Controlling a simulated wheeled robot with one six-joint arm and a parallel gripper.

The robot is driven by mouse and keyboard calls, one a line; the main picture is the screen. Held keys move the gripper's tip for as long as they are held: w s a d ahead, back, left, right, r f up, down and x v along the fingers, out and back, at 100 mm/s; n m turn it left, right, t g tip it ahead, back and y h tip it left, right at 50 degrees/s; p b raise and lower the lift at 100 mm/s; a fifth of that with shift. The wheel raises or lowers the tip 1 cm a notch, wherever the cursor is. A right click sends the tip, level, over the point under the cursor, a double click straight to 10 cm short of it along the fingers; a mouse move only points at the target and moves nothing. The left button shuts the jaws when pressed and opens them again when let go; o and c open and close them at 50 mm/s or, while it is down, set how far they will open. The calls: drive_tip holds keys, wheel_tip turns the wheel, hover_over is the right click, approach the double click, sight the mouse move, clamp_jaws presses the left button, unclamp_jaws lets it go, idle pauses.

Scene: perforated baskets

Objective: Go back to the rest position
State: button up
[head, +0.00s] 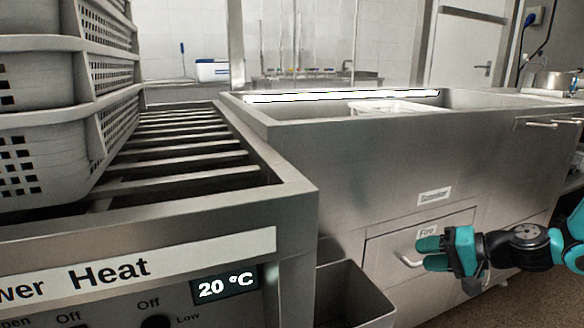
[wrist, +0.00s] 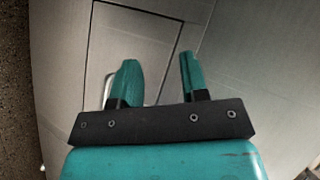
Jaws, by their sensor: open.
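My gripper (head: 428,254) is at the lower right of the head view, in front of the steel cabinet's drawer front. In the wrist view my gripper (wrist: 160,76) shows two teal fingers set well apart, with nothing between them. The drawer's handle (head: 409,260) is just left of the fingers in the head view. In the wrist view the handle (wrist: 108,88) shows partly behind the left finger. I cannot tell whether the finger touches it. My arm comes in from the right edge.
Stacked perforated grey baskets (head: 45,150) stand on a slatted steel rack (head: 185,150) at the left. A steel sink unit (head: 345,150) holds a pale tray (head: 385,107). An open steel bin (head: 352,292) sits below. Speckled floor (head: 500,305) is clear at the lower right.

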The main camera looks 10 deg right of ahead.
drive_tip(key=s+a+r+n+g, duration=0.2)
drive_tip(key=a+r+n, duration=0.1)
drive_tip(key=a, duration=0.2)
drive_tip(key=s+a+r+n+g, duration=0.2)
drive_tip(key=s+a, duration=0.1)
drive_tip(key=a, duration=0.3)
drive_tip(key=s+a+r+n+g+h, duration=0.25)
drive_tip(key=s+a+r+n, duration=0.2)
drive_tip(key=s, duration=0.55)
drive_tip(key=s+a+r+n+g+h, duration=0.25)
drive_tip(key=s+a, duration=0.25)
drive_tip(key=s, duration=0.5)
wheel_tip(320, 180, up, 37)
drive_tip(key=p, duration=3.6)
drive_tip(key=shift+d+n+t+p, duration=0.3)
drive_tip(key=shift+d+t+p, duration=0.05)
drive_tip(key=shift+t, duration=0.05)
drive_tip(key=shift+s+f, duration=0.1)
